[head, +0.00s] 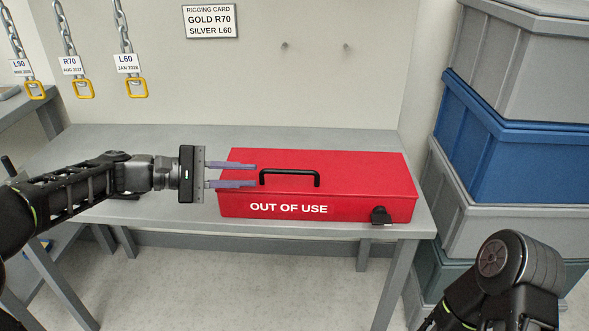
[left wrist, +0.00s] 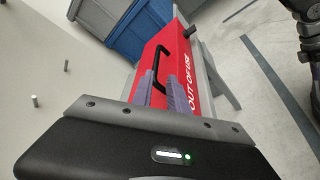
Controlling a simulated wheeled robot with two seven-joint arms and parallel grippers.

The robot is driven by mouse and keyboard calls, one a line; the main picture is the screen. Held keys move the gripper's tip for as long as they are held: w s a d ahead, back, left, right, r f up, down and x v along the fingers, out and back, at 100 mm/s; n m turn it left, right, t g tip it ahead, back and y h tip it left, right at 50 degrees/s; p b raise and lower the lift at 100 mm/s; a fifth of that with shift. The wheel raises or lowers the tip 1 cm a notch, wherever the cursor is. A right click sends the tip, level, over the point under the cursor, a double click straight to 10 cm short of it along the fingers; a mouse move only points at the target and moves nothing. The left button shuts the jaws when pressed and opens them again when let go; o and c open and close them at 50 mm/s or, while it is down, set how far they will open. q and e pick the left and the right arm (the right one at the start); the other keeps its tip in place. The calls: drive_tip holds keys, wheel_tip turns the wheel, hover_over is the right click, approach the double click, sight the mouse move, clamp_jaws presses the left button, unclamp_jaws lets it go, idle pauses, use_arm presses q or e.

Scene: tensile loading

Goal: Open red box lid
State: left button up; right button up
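The red box (head: 350,181) sits on the grey table with its lid shut. It has white "OUT OF USE" lettering on the front, a black handle (head: 290,172) on the lid and a black latch (head: 380,215) at the front right. My left gripper (head: 256,174) is open, its two fingers apart and pointing right over the left part of the lid, just left of the handle. Contact with the handle cannot be told. My right gripper is out of view.
The grey table (head: 130,205) has free room left of and behind the box. Stacked grey and blue crates (head: 510,150) stand at the right. Chains with yellow links and tags (head: 127,62) hang on the back wall, beside a rigging card (head: 210,21).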

sight(277, 172)
use_arm(q)
drive_tip(key=shift+w+d+r, duration=0.3)
drive_tip(key=shift+w+d, duration=0.1)
drive_tip(key=shift+d, duration=0.1)
drive_tip(key=shift+s, duration=0.1)
drive_tip(key=shift+b+x, duration=0.5)
drive_tip(key=shift+x, duration=3.4)
drive_tip(key=shift+c, duration=0.3)
clamp_jaws()
